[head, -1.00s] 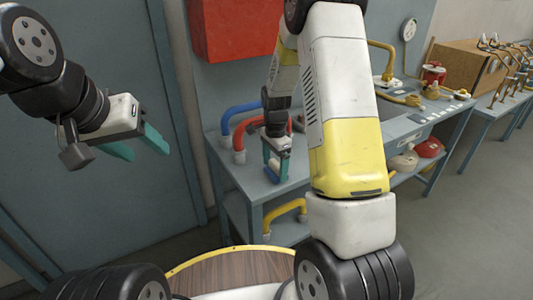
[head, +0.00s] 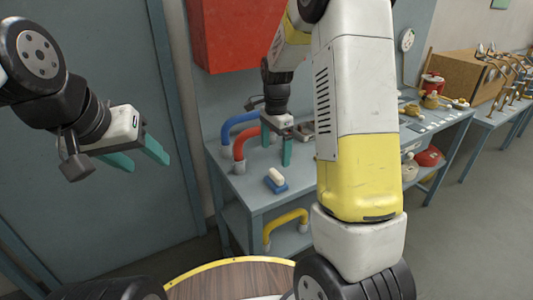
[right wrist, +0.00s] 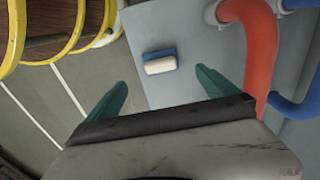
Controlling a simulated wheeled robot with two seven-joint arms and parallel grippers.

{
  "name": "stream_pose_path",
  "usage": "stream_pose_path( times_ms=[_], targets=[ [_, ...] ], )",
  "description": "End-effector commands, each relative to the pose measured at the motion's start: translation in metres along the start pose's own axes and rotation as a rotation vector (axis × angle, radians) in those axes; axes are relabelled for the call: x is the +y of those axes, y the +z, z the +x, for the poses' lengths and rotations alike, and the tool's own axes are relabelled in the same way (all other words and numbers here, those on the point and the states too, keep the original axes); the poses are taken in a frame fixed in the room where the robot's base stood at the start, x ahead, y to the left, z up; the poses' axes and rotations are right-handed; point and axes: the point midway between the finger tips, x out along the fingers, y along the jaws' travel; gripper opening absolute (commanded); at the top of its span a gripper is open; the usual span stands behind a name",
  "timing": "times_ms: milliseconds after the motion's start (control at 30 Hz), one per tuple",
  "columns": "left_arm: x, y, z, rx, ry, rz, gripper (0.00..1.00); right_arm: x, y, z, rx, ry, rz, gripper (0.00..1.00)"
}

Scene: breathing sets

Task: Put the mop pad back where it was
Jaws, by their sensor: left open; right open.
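The mop pad appears to be the small blue block with a white top (head: 276,180). It lies flat on the grey table, near its front left part. It also shows in the right wrist view (right wrist: 160,62), beyond and between the fingertips, with bare table around it. My right gripper (head: 276,150) is open and empty, above and apart from the pad; its teal fingers show in the right wrist view (right wrist: 160,92). My left gripper (head: 140,158) is open and empty at the left, in front of the grey door, far from the table.
Red (head: 241,145) and blue (head: 228,126) bent hoses stand on the table behind the pad. A yellow hose (head: 287,217) is on the shelf below. A red box (head: 235,35) hangs on the wall above. The table around the pad is clear.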

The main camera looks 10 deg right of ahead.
Motion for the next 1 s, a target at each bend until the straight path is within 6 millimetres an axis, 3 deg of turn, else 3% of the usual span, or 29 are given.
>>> stream_pose_path(
  times_ms=[233,367,500,700,900,1000],
  targets=[
    [0.000,0.000,0.000,0.000,0.000,0.000,0.54,0.006,0.002,-0.028,-0.006,-0.023,-0.035,0.98],
    [0.000,0.000,0.000,0.000,0.000,0.000,0.54,0.028,0.011,-0.064,-0.018,-0.099,-0.169,0.98],
    [0.000,0.000,0.000,0.000,0.000,0.000,0.54,0.071,0.029,-0.110,-0.002,-0.222,-0.411,0.98],
    [0.000,0.000,0.000,0.000,0.000,0.000,0.54,0.139,0.059,-0.154,0.104,-0.381,-0.775,0.98],
    [0.000,0.000,0.000,0.000,0.000,0.000,0.54,0.194,0.085,-0.168,0.261,-0.473,-1.076,0.98],
    [0.000,0.000,0.000,0.000,0.000,0.000,0.54,0.210,0.092,-0.169,0.323,-0.490,-1.171,0.98]
  ],
)
